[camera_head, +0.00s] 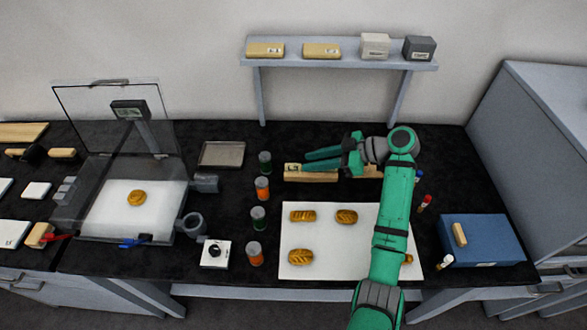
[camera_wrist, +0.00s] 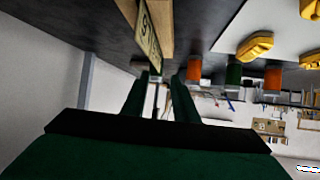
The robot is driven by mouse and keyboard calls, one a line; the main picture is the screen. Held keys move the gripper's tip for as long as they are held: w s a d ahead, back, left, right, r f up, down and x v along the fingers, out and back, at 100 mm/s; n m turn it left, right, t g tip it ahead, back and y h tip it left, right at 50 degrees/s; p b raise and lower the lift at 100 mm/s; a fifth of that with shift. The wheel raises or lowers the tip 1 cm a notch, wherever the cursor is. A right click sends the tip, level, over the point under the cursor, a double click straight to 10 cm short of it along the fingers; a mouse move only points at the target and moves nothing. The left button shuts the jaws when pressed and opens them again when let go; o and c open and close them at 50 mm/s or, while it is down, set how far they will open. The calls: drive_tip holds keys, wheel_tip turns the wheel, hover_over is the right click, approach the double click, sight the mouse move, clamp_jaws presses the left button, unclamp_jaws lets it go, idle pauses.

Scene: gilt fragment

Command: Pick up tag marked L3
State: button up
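My gripper (camera_head: 307,162) reaches left over the back of the black bench, its two green fingers apart. A pale tag (camera_head: 292,168) with dark marks stands on a wooden block (camera_head: 310,177) at the fingertips; the marks are too small to read surely. In the wrist view the fingers (camera_wrist: 165,78) are spread with a gap between them. The tag (camera_wrist: 149,36) leans along the wooden block (camera_wrist: 155,18) just beyond them, its lower end near the fingertips. I cannot tell whether it touches a finger. The arm hides part of the block's right side.
A white board (camera_head: 330,262) with several golden pieces lies in front. Orange and green jars (camera_head: 262,188) line its left side. A shelf (camera_head: 340,62) with several blocks is behind. A clear-lidded case (camera_head: 75,190) stands left, a blue box (camera_head: 485,238) right.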

sight(293, 169)
drive_tip(key=x, duration=0.4)
drive_tip(key=shift+w+a+f, duration=0.25)
drive_tip(key=shift+w+a, duration=0.05)
clamp_jaws()
